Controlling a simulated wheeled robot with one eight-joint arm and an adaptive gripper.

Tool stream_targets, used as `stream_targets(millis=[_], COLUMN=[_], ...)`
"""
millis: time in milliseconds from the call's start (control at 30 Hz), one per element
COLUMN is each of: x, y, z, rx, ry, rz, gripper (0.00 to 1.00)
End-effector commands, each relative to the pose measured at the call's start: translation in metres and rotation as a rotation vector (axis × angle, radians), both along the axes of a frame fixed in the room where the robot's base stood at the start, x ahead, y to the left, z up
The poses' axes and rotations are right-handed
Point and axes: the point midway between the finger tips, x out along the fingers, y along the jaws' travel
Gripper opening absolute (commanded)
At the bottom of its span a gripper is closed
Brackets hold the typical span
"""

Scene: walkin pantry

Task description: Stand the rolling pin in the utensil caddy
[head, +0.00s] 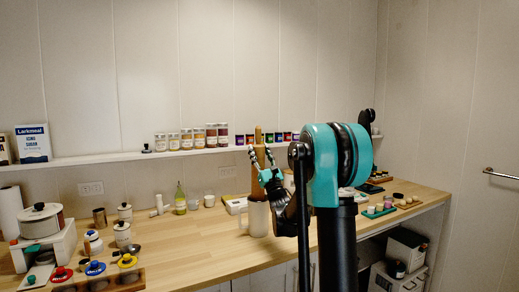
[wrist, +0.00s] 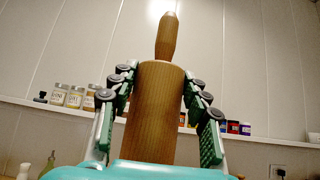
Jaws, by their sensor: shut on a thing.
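The wooden rolling pin (head: 258,158) is upright in the head view, directly above a white cylindrical container (head: 258,218) with a handle-like loop on its left side. This container looks like the utensil caddy. The pin's lower end meets or overlaps the container's rim; I cannot tell whether it is inside. My gripper (head: 268,168) is shut around the pin's body from the right. In the wrist view the pin (wrist: 152,115) stands between the two green-padded fingers, its upper handle pointing up. Its lower part is hidden behind my gripper's palm.
A green bottle (head: 180,200) and small cups stand to the left. A shelf with jars (head: 198,137) runs along the wall behind. The counter (head: 190,245) front left of the container is clear.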

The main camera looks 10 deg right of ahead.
Motion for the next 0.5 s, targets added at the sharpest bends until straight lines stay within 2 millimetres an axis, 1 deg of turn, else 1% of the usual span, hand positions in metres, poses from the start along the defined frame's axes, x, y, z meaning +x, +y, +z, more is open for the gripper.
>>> stream_targets(millis=[433,467,500], x=[0.0000,0.0000,0.0000], y=[0.0000,0.0000,0.0000], z=[-0.0031,-0.0031,-0.0031], rx=[0.000,0.000,0.000], ry=[-0.001,-0.001,-0.001], rz=[0.000,0.000,0.000], gripper=[0.00,0.50,0.55])
